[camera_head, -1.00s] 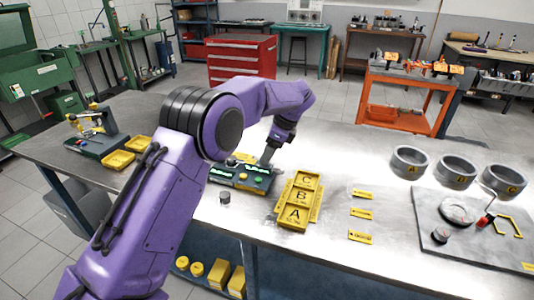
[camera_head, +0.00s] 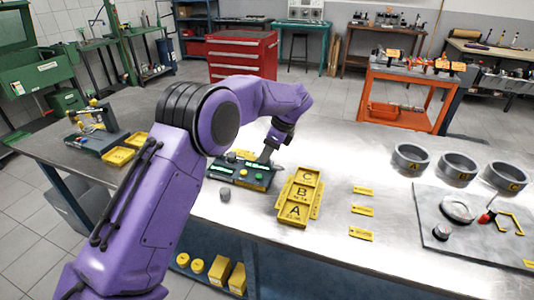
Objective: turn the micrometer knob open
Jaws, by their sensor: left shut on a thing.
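A dark green bench device (camera_head: 236,176) with lit green displays and small coloured buttons sits on the metal table; it appears to be the micrometer unit. My left gripper (camera_head: 266,158) reaches down at its right back end. It is shut on a small part there, apparently the micrometer knob, which the fingers and the small size hide. How far the knob is turned cannot be told. My right gripper is not in view.
A yellow tray (camera_head: 284,203) marked A, B and C lies right of the device. A small grey cylinder (camera_head: 225,194) stands in front. Metal rings (camera_head: 411,158) and a grey mat (camera_head: 470,258) lie at right.

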